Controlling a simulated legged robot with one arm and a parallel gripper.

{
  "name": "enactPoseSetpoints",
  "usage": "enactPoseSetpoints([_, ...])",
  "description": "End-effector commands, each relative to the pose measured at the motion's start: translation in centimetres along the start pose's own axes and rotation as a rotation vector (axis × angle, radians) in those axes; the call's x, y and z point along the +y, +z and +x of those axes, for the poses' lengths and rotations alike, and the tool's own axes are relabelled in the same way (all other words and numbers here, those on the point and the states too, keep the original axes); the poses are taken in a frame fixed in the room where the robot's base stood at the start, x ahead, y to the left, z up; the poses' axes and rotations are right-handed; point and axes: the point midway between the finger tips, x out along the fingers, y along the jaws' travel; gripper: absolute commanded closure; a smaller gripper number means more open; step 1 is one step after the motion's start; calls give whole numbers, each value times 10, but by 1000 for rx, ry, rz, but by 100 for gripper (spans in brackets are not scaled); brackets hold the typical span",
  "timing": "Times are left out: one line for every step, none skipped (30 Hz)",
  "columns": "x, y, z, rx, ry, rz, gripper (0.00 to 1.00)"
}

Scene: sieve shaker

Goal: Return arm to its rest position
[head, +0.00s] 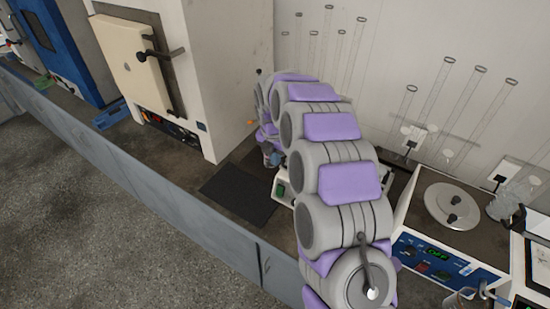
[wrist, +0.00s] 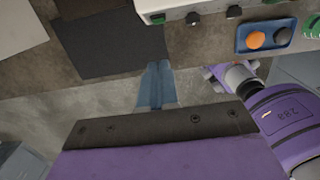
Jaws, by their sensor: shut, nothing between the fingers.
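My arm rises from the bottom of the head view in grey and purple segments and reaches over the bench toward the back wall. My gripper (wrist: 157,68) shows in the wrist view as two blue fingers set close together, shut and empty. In the head view the gripper end (head: 270,155) is small, beside the far part of the arm and above the bench near a dark mat (head: 238,194). The mat also shows in the wrist view (wrist: 110,42), beyond the fingertips. The fingers appear to touch nothing.
A white device (head: 283,190) with a green switch is mostly hidden behind my arm. A cream-doored oven (head: 135,65) stands left. A device with a round lid (head: 452,205) stands right, near glassware. Floor is clear at lower left.

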Motion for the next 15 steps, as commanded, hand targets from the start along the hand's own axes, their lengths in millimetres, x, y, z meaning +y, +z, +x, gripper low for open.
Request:
enactPoseSetpoints([0, 0, 0, 0, 0, 0, 100])
enactPoseSetpoints([0, 0, 0, 0, 0, 0, 100])
enactPoseSetpoints([0, 0, 0, 0, 0, 0, 100])
enactPoseSetpoints([0, 0, 0, 0, 0, 0, 100])
enactPoseSetpoints([0, 0, 0, 0, 0, 0, 100])
enactPoseSetpoints([0, 0, 0, 0, 0, 1, 100])
enactPoseSetpoints([0, 0, 0, 0, 0, 3, 100])
enactPoseSetpoints([-1, 0, -1, 1, 0, 8, 100])
enactPoseSetpoints([-2, -1, -3, 2, 1, 18, 100])
enactPoseSetpoints([-4, -2, -5, 3, 1, 30, 100])
enactPoseSetpoints([-6, -4, -7, 5, 2, 47, 100])
enactPoseSetpoints([-10, -6, -11, 9, 2, 75, 100])
enactPoseSetpoints([-14, -8, -15, 12, 3, 102, 100])
enactPoseSetpoints([-18, -11, -20, 16, 3, 132, 100])
enactPoseSetpoints([-24, -15, -26, 22, 2, 177, 100])
